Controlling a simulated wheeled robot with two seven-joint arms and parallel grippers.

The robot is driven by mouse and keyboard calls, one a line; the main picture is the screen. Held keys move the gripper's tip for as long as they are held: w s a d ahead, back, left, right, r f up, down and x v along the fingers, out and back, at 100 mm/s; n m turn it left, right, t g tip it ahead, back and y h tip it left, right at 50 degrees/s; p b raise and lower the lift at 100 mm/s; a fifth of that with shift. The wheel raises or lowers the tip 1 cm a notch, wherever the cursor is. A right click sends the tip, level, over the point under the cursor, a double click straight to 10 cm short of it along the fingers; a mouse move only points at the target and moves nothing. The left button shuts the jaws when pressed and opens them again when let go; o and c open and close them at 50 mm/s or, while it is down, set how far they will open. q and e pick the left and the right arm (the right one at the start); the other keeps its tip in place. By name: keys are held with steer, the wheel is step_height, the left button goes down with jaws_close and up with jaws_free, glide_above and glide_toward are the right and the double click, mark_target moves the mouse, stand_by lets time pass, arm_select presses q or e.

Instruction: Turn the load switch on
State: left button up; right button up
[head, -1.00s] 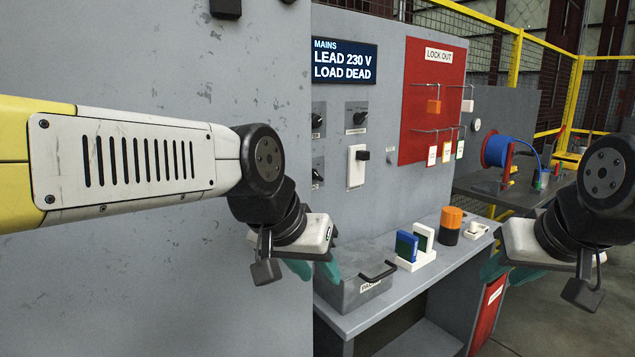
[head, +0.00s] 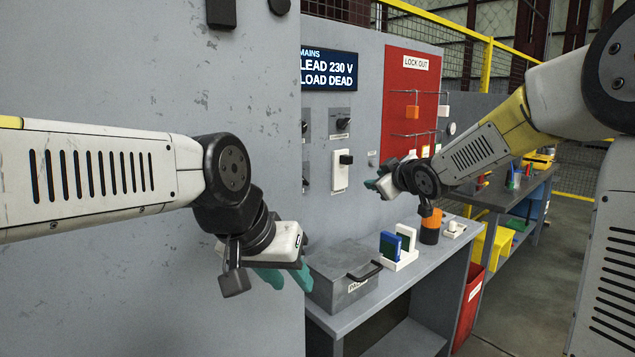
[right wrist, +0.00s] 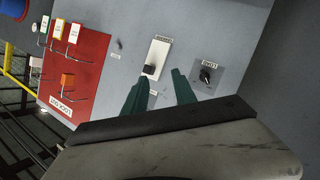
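The wall panel carries a white switch plate with a black lever (head: 341,171), also in the right wrist view (right wrist: 153,62). A black rotary knob on a grey plate (right wrist: 206,75) is beside it in the right wrist view; its small label seems to read LOAD. The display (head: 329,70) reads "LEAD 230 V", "LOAD DEAD". My right gripper (head: 372,185) is in front of the panel, right of the white plate in the head view. Its teal fingers (right wrist: 162,80) are apart and empty. My left gripper (head: 286,279) is open and empty, left of the grey box.
The bench holds a grey handled box (head: 340,278), a white holder with blue and white cards (head: 400,257), and an orange-black cylinder (head: 430,227). A red lock-out board (head: 408,85) with projecting hooks is right of the switches. A grey wall (head: 120,80) fills the left.

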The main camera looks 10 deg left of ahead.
steer(key=w+a+f+n+y, duration=0.2)
steer(key=w+a+n+y, duration=0.2)
steer(key=a, duration=0.5)
steer(key=n+g+y, duration=0.2)
steer(key=n+y, duration=0.1)
steer(key=y, duration=0.1)
glide_toward(304, 180)
steer(key=a, duration=0.2)
steer(key=x, duration=0.7)
steer(key=shift+w+r, duration=0.1)
steer(key=shift+w, duration=0.5)
jaws_close()
